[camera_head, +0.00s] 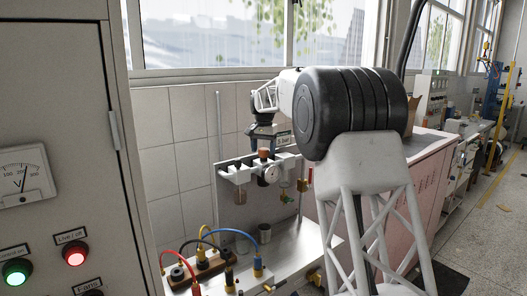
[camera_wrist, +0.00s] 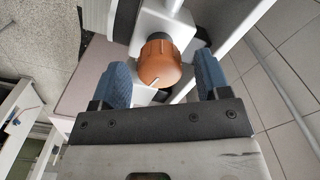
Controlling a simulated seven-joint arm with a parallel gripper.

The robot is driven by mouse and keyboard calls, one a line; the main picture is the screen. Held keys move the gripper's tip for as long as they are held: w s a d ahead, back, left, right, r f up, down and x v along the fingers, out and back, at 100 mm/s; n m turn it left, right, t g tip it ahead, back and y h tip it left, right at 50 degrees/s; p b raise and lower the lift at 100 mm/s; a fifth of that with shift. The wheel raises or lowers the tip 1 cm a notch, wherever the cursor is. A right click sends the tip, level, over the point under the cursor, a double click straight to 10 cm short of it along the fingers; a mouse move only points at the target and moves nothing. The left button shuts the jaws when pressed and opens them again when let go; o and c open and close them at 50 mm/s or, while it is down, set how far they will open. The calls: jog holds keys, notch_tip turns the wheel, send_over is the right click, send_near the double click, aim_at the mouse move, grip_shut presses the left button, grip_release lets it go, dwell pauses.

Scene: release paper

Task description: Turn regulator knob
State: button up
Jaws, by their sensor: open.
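The regulator knob (camera_wrist: 160,63) is orange and ribbed with a white mark line. In the wrist view it sits between the two blue fingers of my gripper (camera_wrist: 163,72), with a visible gap on each side. In the head view the knob (camera_head: 264,153) shows small and orange-brown above a round white gauge (camera_head: 270,173), on the white regulator bar. My gripper (camera_head: 268,141) is above the knob there, pointing down. It is open and empty. I cannot tell from these views how far the fingertips reach down along the knob.
A cabinet (camera_head: 57,120) with a meter and lit buttons fills the left. A pink cabinet (camera_head: 437,190) stands to the right. A tiled wall and windows are behind.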

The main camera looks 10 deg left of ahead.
jog(key=shift+f, duration=0.5)
jog(key=c, duration=0.9)
jog(key=shift+n, duration=0.5)
jog(key=n, duration=1)
